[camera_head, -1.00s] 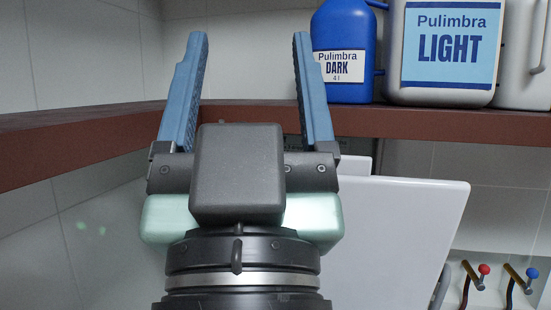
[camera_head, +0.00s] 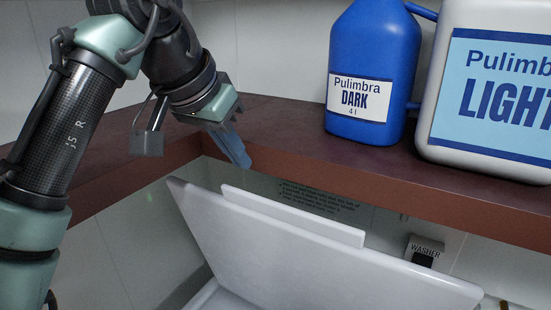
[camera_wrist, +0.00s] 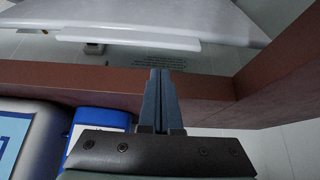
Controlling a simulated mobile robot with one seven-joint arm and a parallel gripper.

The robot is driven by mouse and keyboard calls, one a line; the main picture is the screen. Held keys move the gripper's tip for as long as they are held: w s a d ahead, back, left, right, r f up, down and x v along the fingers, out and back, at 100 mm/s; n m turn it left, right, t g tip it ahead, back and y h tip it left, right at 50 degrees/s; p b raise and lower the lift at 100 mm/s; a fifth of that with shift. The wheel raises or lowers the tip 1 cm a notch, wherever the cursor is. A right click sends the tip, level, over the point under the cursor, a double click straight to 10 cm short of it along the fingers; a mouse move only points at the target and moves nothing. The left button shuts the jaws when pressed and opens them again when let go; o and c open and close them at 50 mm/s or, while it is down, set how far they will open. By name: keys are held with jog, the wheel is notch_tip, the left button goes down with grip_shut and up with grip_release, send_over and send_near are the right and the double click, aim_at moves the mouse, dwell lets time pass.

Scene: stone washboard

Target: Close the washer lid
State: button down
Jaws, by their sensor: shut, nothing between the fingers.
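The washer lid (camera_head: 310,255) is a white panel standing open and tilted up, below the brown shelf in the head view. A raised white strip runs along its far side. It also shows upside down at the top of the wrist view (camera_wrist: 215,20). My gripper (camera_head: 243,163) has blue fingers pressed together. In the head view they point down at the shelf's front edge, just above the lid's upper left corner, with no clear contact. In the wrist view the shut fingers (camera_wrist: 160,75) overlap the shelf, apart from the lid. Most of the washer body is hidden.
A brown shelf (camera_head: 275,170) runs along the walls close to my gripper. A blue DARK bottle (camera_head: 372,65) and a white LIGHT bottle (camera_head: 450,100) stand on it. A WASHER-labelled socket (camera_head: 424,250) is on the wall behind the lid.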

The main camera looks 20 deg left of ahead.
jog(key=p+x, duration=0.3)
jog(key=x, duration=0.6)
jog(key=shift+w+f+p, duration=0.15)
jog(key=shift+f+p, duration=0.1)
jog(key=shift+p, duration=0.15)
